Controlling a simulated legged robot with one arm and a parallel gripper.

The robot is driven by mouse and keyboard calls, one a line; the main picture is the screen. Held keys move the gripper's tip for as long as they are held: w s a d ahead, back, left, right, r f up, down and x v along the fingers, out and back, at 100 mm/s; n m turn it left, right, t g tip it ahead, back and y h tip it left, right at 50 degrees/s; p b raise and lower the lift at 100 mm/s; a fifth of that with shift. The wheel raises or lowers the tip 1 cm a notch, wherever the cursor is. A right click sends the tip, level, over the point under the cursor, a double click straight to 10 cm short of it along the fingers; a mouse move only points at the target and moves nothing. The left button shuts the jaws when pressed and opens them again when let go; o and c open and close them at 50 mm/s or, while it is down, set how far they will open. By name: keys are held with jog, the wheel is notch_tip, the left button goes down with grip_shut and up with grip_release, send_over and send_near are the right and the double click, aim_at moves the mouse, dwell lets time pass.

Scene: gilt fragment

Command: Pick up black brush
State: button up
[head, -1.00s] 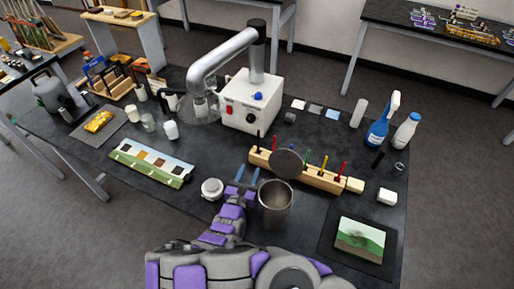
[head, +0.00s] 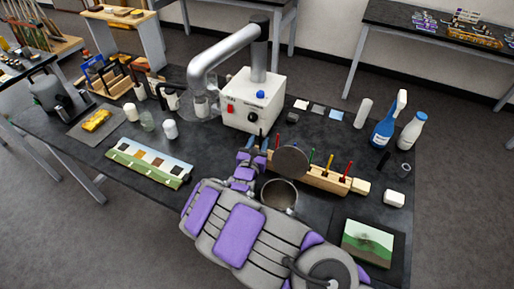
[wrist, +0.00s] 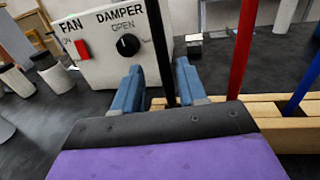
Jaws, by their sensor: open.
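The black brush (wrist: 159,45) stands upright at the left end of a wooden rack (head: 325,179). In the wrist view its thin black handle rises between the two blue fingers of my gripper (wrist: 157,88). My gripper is open, with one finger on each side of the handle. I cannot tell whether either finger touches it. In the head view my gripper (head: 257,143) is at the rack's left end. The brush's lower part is hidden behind my gripper in the wrist view.
A red-handled brush (wrist: 243,45) and a blue one (wrist: 306,82) stand right of the black brush. A white fan box (head: 253,98) is just behind. A metal can (head: 279,194) and a dark round disc (head: 291,161) are close to my arm.

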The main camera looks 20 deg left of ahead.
jog(key=shift+w+d+r, duration=0.2)
jog(key=shift+w+d, duration=0.6)
jog(key=shift+w, duration=0.05)
jog(key=shift+a, duration=0.25)
jog(key=shift+a+f, duration=0.2)
jog(key=shift+a, duration=0.45)
jog(key=c, duration=0.5)
jog(key=shift+d+r, duration=0.1)
jog(key=shift+d, duration=0.25)
grip_shut()
jog(key=shift+d, duration=0.3)
